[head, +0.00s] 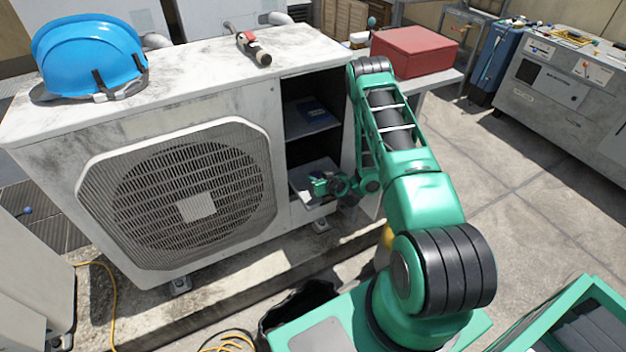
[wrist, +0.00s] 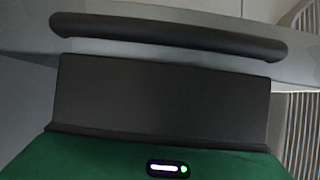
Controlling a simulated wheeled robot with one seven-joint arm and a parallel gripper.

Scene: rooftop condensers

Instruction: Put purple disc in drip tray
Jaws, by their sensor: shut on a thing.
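A pale pulled-out tray (head: 304,172), which looks like the drip tray, sticks out of the lower opening at the right end of the condenser. My gripper (head: 325,186) is at its front. In the wrist view a long dark handle bar (wrist: 170,33) runs across a pale grey face, just beyond my gripper's dark finger (wrist: 160,95). My gripper appears shut on this bar. The far finger is hidden. I see no purple disc in either view; the tray's inside is partly hidden by my gripper.
The condenser (head: 95,125) carries a blue hard hat (head: 88,55) and a red-and-grey tool (head: 252,47) on top. A dark blue flat item (head: 313,112) lies on the shelf above the tray. A red box (head: 413,50) stands on a table behind my arm. Open floor lies to the right.

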